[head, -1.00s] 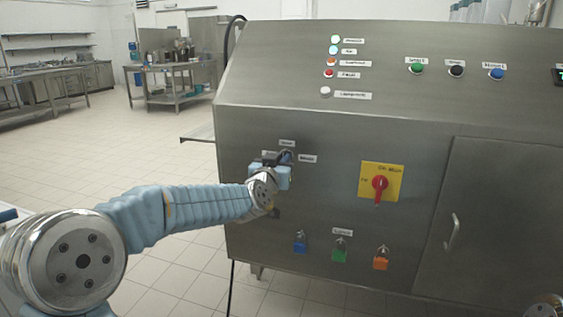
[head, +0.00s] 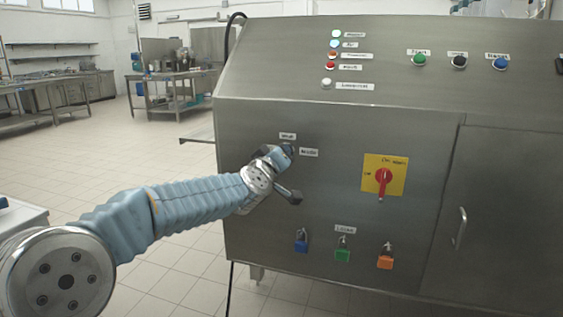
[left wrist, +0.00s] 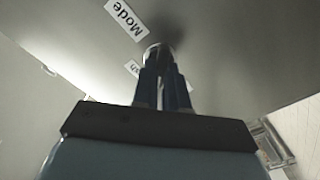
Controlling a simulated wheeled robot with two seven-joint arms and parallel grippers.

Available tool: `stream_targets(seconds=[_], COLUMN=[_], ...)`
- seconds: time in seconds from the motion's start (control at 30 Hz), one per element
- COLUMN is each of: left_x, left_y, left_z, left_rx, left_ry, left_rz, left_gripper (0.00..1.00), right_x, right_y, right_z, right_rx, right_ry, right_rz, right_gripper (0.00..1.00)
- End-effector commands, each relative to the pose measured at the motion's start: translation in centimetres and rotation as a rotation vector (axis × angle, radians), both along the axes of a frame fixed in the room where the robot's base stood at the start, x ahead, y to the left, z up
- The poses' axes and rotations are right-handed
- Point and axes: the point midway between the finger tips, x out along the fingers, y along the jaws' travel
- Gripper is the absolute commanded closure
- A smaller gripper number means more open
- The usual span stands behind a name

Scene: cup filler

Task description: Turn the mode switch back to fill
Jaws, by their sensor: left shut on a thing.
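The mode switch (left wrist: 157,50) is a small knob on the front of the steel machine. In the left wrist view its end shows between my finger tips, below a "Mode" label (left wrist: 124,18). A second label (left wrist: 132,67), ending in "sh", is partly covered by my fingers. My left gripper (head: 284,152) is against the panel, shut on the switch, and is rolled over at a tilt. In the head view the gripper hides most of the switch and the area to its left, so its pointing direction cannot be told. My right gripper is not in view.
To the right on the panel is a red rotary switch (head: 383,180) on a yellow plate. Several padlocks, one of them green (head: 342,255), hang below. A cabinet door with a handle (head: 461,228) is further right. Buttons and lamps line the sloped top.

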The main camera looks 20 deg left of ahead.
Motion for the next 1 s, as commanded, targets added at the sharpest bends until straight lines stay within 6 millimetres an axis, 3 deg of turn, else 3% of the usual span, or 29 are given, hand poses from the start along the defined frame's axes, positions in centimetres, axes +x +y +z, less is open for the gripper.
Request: stream_targets(seconds=[0.6, 1.0], left_x=[0.0, 0.0], left_y=[0.2, 0.2], left_z=[-0.5, -0.5], left_rx=[-0.568, -0.803], left_ry=[0.02, 0.028], left_rz=[0.001, 0.001], left_gripper=[1.0, 1.0], right_x=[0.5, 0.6], right_y=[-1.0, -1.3], right_z=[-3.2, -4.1], right_rx=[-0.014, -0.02], right_ry=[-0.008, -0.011], right_rz=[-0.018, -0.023], right_gripper=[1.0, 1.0])
